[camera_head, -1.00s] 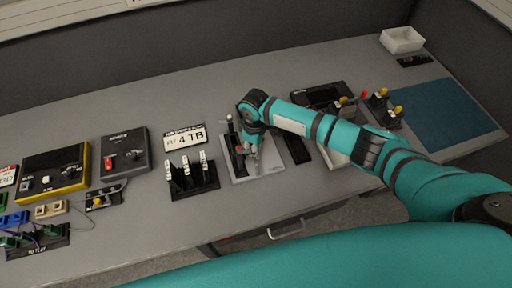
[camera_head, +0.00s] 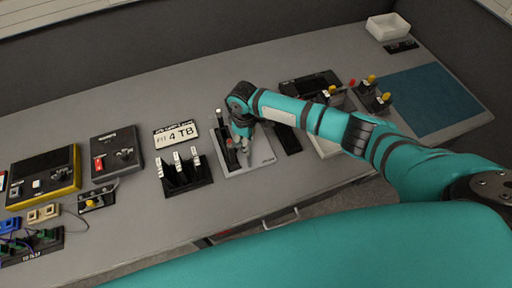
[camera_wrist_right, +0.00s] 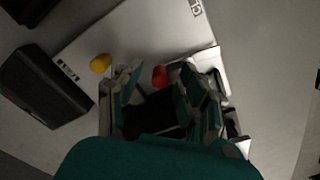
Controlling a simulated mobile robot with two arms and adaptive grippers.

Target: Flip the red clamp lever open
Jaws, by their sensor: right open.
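The light grey base plate (camera_head: 258,160) of the clamp fixture lies on the bench, with dark upright parts at its left side. My right gripper (camera_head: 243,144) is low over this plate and hides part of the fixture. In the right wrist view, the red tip of the clamp lever (camera_wrist_right: 160,75) shows between the two spread fingers of my right gripper (camera_wrist_right: 160,88). I cannot tell whether a finger touches it. The rest of the lever is hidden or too dark to make out. My left gripper is in no view.
A yellow knob (camera_wrist_right: 100,63) and a black block (camera_wrist_right: 40,85) show in the wrist view. A blue mat (camera_head: 430,104) lies at right.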

